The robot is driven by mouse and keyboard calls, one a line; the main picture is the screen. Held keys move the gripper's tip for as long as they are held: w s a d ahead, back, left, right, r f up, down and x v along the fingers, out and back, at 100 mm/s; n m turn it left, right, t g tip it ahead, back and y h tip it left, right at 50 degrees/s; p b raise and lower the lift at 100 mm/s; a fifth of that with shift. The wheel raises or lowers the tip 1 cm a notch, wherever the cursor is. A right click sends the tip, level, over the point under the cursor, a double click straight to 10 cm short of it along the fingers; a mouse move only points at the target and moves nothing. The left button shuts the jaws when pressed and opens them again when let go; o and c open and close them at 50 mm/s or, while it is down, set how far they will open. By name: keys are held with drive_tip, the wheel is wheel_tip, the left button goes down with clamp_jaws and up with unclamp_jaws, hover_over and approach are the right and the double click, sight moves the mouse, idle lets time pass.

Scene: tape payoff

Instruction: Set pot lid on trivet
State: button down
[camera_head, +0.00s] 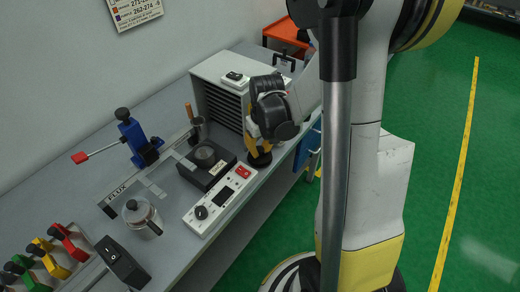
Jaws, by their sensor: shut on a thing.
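My gripper (260,152) points down over the bench, just in front of the grey slatted cabinet. Its yellow fingers are shut on a small dark round thing, which I take to be the pot lid (260,161). The lid is low, close to the bench top near its front edge; I cannot tell whether it touches. A black block with a round grey top (205,156), perhaps the pot, stands to the left of my gripper. I cannot clearly make out a trivet; the gripper and lid hide what lies beneath them.
A white control box (221,199) with a red switch lies along the bench front. The slatted cabinet (219,91) stands behind my gripper. A blue clamp (137,138), a clear jar (142,217) and a black switch box (121,262) stand left. The bench (185,250) has bare patches.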

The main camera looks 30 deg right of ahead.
drive_tip(key=shift+f+b, duration=0.3)
idle(0.5)
drive_tip(key=c, duration=0.7)
unclamp_jaws()
drive_tip(key=shift+o, duration=0.2)
drive_tip(key=shift+r+p, duration=2.55)
drive_tip(key=shift+r, duration=1)
